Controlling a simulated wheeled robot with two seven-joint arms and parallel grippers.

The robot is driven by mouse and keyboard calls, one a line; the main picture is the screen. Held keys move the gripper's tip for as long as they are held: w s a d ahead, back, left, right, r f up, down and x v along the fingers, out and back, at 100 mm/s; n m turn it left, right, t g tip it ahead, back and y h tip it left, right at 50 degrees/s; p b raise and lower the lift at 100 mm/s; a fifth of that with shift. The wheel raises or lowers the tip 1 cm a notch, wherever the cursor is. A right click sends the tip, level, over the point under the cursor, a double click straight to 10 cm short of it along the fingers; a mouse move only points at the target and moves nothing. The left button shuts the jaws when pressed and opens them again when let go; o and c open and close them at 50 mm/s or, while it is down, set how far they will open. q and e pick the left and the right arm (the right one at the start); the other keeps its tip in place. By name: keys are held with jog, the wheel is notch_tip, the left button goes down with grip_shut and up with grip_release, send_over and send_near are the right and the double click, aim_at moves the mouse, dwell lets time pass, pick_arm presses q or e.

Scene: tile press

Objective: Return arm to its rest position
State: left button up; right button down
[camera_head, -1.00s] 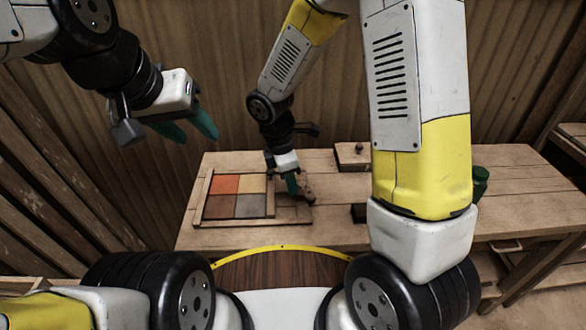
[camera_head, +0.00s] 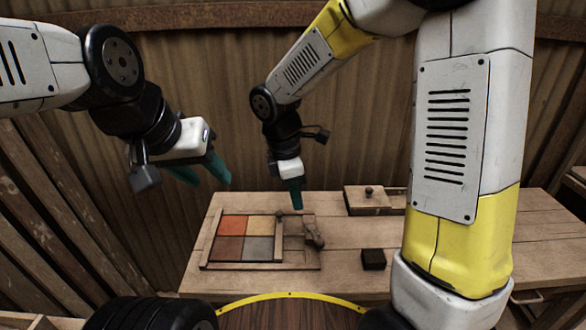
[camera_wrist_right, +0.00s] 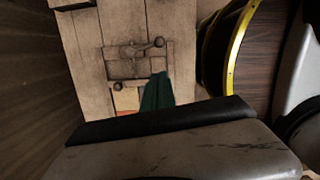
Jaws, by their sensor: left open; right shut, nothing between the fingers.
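My right gripper (camera_head: 296,194) is shut and empty, pointing down above the tile frame on the wooden table (camera_head: 345,275). Its teal fingers also show in the right wrist view (camera_wrist_right: 157,92), with the frame's end and handle beyond them. My left gripper (camera_head: 205,175) is open and empty, in the air to the left of the table. The tile press frame (camera_head: 208,240) lies flat and holds an orange, a yellow, a brown and a grey tile. A brown handle-like part (camera_head: 314,232) sits at the frame's right end, below and apart from the right gripper.
A wooden box with a small knob (camera_head: 369,193) stands at the back of the table. A small dark block (camera_head: 373,259) lies right of the frame. The table's front middle is clear. Slatted walls stand behind and to the left.

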jog(key=s+d+r+m+t+y, duration=0.2)
jog(key=s+d+r+m, duration=0.3)
jog(key=m, duration=0.4)
jog(key=s+d+r+m+t+y, duration=0.2)
jog(key=s+d+r+m, duration=0.4)
jog(key=r+m, duration=0.3)
jog(key=shift+s+d+r+m+t, duration=0.15)
jog(key=shift+s+d+m+t, duration=0.1)
jog(key=shift+d+m+t, duration=0.55)
jog(key=shift+a, duration=0.1)
